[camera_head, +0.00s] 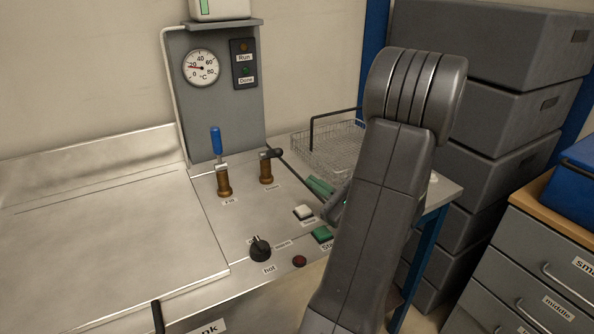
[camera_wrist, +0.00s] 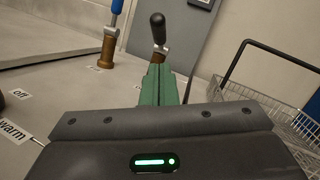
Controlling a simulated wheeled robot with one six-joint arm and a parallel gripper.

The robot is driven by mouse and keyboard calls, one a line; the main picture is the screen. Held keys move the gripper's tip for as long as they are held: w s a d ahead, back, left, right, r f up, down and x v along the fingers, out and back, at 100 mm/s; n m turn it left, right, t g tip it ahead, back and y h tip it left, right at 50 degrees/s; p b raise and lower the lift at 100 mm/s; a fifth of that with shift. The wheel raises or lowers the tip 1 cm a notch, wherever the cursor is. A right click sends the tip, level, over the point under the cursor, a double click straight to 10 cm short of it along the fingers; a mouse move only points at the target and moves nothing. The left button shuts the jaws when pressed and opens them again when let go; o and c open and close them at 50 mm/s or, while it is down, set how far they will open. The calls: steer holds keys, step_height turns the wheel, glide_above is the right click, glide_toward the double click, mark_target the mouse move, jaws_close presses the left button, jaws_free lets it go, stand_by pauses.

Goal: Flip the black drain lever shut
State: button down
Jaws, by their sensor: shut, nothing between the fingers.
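The black drain lever (camera_head: 272,153) sits on a brass valve (camera_head: 266,173) at the back of the steel bench. My gripper (camera_head: 320,187) has green fingers and is right of and in front of the valve in the head view. In the wrist view my gripper (camera_wrist: 158,84) is shut and empty, pointing toward the valve. I cannot tell whether it touches the lever.
A blue lever (camera_head: 216,143) stands upright on a second brass valve left of it. A black knob (camera_head: 260,248), a white button (camera_head: 303,212) and a green button (camera_head: 322,234) are in front. A wire basket (camera_head: 325,150) stands behind right. A grey panel with gauge (camera_head: 201,68) rises behind.

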steer(key=p+x, duration=0.1)
steer(key=x, duration=0.8)
steer(key=shift+w+a, duration=0.2)
steer(key=shift+a, duration=0.15)
steer(key=w+a+r+m+g+h+p, duration=0.2)
steer(key=w+r+p, duration=0.4)
steer(key=p, duration=0.8)
step_height(320, 180, up, 3)
steer(key=a+g+h, duration=0.1)
steer(key=h, duration=0.1)
steer(key=shift+a+g+h, duration=0.4)
steer(key=shift+w, duration=0.1)
